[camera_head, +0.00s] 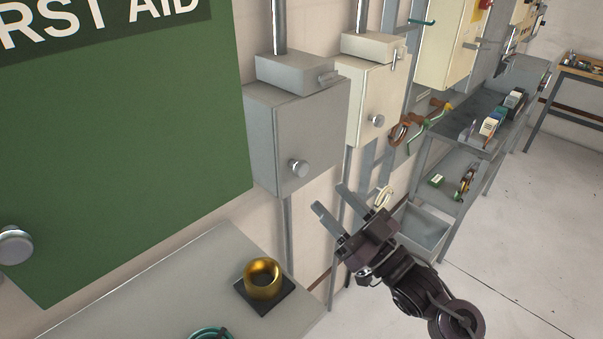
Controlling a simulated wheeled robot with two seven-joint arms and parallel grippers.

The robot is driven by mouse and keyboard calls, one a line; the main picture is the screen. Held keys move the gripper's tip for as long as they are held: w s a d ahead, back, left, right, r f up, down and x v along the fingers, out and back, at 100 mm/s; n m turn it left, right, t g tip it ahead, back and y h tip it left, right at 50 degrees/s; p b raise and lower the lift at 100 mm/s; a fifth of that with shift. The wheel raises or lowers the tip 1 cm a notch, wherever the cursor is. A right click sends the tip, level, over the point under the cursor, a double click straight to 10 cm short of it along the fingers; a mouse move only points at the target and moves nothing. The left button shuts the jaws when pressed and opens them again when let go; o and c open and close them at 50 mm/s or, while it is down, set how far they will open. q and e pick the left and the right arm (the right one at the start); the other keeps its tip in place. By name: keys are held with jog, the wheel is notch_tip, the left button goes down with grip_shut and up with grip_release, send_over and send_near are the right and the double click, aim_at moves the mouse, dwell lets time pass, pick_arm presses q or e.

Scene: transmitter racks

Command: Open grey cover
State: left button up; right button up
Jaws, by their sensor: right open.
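A grey wall box has a grey cover (318,130) on its front, with a round silver knob (298,169) low on it. The cover looks shut. My right gripper (330,198) is open and empty, its two fingers apart and pointing up and left. In the picture it is below and to the right of the knob, apart from the cover. My left gripper is out of view.
A cream box (372,100) with its own knob is mounted right beside the grey one. A green first aid cabinet (120,150) fills the left. Shelves (465,145) stand at right.

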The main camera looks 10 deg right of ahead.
aim_at(304, 170)
jog(key=p+x, duration=0.2)
jog(key=x, duration=0.5)
jog(key=shift+w+p, duration=0.15)
jog(key=shift+p, duration=0.15)
jog(key=shift+f, duration=0.1)
jog(key=shift+c, duration=0.4)
grip_shut()
